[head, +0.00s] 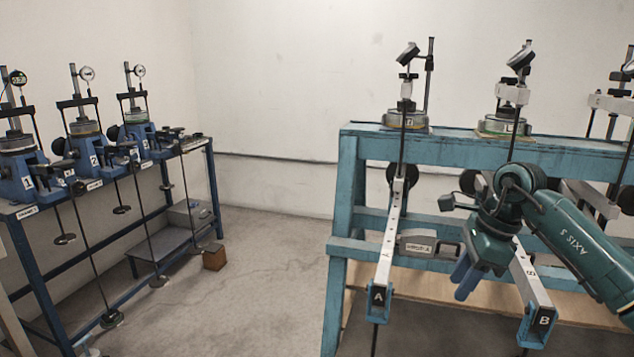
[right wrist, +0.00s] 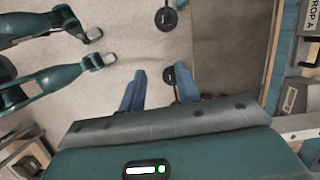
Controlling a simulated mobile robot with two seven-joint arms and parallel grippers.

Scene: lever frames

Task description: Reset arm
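My right gripper (head: 466,277) hangs with its blue fingers pointing down, between the lever arm marked A (head: 387,255) and the lever arm marked B (head: 530,275) of the teal frame. In the right wrist view, my right gripper's fingers (right wrist: 160,80) stand apart with nothing held between them. The floor and black round discs (right wrist: 166,19) show beyond them. I do not see my left gripper in the head view, and I cannot make it out in the right wrist view.
The teal bench frame (head: 350,190) carries several test devices with dials. A blue bench (head: 110,195) with numbered devices and hanging rods stands left. A brown block (head: 214,257) lies on the floor. The floor (head: 265,285) between the benches is mostly clear.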

